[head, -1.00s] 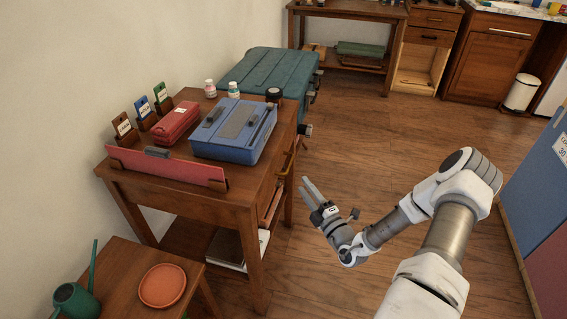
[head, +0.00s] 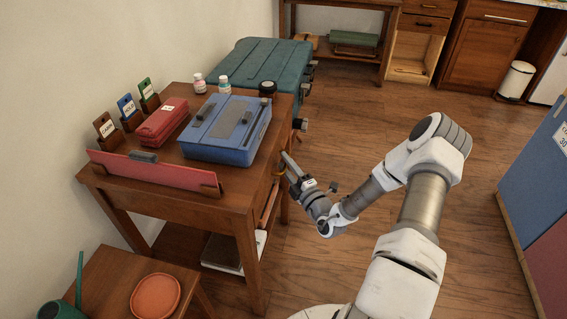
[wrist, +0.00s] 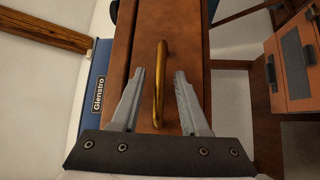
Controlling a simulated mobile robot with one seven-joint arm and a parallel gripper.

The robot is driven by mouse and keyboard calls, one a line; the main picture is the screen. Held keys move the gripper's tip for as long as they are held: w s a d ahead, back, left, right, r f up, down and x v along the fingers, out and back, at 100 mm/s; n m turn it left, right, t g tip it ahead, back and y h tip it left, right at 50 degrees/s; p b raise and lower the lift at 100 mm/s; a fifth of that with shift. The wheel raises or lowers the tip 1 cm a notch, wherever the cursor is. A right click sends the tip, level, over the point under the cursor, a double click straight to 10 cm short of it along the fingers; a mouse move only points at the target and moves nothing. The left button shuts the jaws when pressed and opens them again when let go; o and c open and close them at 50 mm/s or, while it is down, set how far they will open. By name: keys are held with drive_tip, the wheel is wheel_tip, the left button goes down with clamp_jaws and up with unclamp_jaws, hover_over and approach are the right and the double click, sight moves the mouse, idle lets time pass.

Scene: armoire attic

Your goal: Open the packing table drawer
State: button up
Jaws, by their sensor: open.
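The packing table (head: 205,202) is a dark wooden table at the left in the head view. Its drawer front (wrist: 190,40) fills the middle of the wrist view and looks closed or nearly so. A curved brass handle (wrist: 159,85) stands out from the drawer front. My gripper (wrist: 157,88) is open, with one finger on each side of the handle in the picture. Whether the fingers touch the handle cannot be told. In the head view my gripper (head: 284,166) is at the table's right side, and the handle is mostly hidden there.
On the table are a blue case (head: 227,130), a red box (head: 163,121), card holders and small jars. A teal chest (head: 262,65) stands behind it. A stool with an orange dish (head: 155,297) is in front. The floor to the right is clear.

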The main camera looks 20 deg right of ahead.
clamp_jaws()
idle(1.5)
